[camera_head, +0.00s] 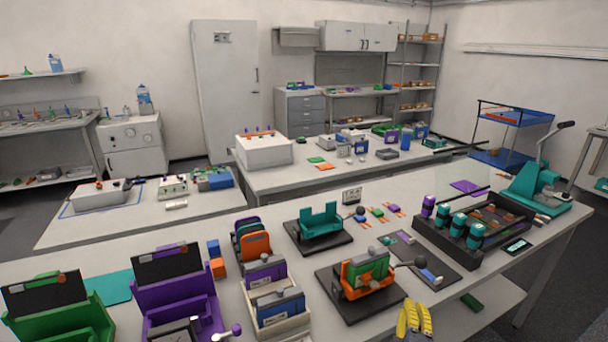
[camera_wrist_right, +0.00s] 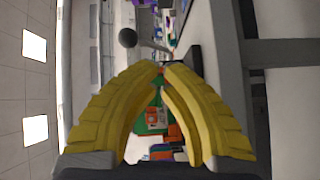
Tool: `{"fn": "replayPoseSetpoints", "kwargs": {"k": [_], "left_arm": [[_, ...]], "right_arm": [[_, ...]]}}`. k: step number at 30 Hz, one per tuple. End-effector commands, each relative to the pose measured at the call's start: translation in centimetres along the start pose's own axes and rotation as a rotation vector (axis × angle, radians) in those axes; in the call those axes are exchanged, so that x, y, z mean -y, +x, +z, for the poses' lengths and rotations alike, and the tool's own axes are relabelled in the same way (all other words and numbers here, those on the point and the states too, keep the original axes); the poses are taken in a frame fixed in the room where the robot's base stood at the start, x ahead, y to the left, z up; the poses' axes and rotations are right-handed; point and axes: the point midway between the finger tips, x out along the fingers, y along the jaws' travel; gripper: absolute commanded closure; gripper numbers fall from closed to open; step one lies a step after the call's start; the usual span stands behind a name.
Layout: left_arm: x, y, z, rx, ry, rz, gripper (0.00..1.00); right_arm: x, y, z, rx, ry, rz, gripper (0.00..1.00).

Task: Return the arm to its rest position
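My right gripper (camera_head: 414,306) shows at the bottom edge of the head view, in front of the near table. Its yellow fingers point up and away from me. In the right wrist view my right gripper (camera_wrist_right: 163,67) has its fingertips drawn together with at most a sliver between them, and nothing is held. The orange and green fixture (camera_head: 365,274) on a black base stands beyond it on the table, apart from the fingers. Green and orange parts (camera_wrist_right: 152,121) show behind the fingers in the wrist view. My left gripper is not in view.
The near table (camera_head: 500,285) holds a teal fixture (camera_head: 320,222), a black rack with teal cylinders (camera_head: 474,232), a teal lever press (camera_head: 538,183), purple and green holders at left, and a bin (camera_head: 278,308).

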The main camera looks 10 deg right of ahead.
Motion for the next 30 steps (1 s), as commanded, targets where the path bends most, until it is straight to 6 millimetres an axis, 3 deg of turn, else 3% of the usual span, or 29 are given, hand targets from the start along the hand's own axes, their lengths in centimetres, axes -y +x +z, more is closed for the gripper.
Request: {"fn": "replayPoseSetpoints", "kwargs": {"k": [3,9,15,24,30], "left_arm": [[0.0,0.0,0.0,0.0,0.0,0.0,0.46],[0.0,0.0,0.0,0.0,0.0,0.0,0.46],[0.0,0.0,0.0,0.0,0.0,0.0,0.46],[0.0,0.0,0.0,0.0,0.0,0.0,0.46],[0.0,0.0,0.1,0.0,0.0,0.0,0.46]], "right_arm": [[4.7,-3.6,3.2,0.066,0.087,-0.178,1.0],[10.0,-9.2,6.8,0.172,0.192,-0.407,1.0],[12.9,-13.4,9.0,0.249,0.236,-0.548,1.0],[15.5,-19.1,11.6,0.349,0.266,-0.711,1.0],[19.7,-18.2,10.9,0.34,0.276,-0.749,1.0]]}}
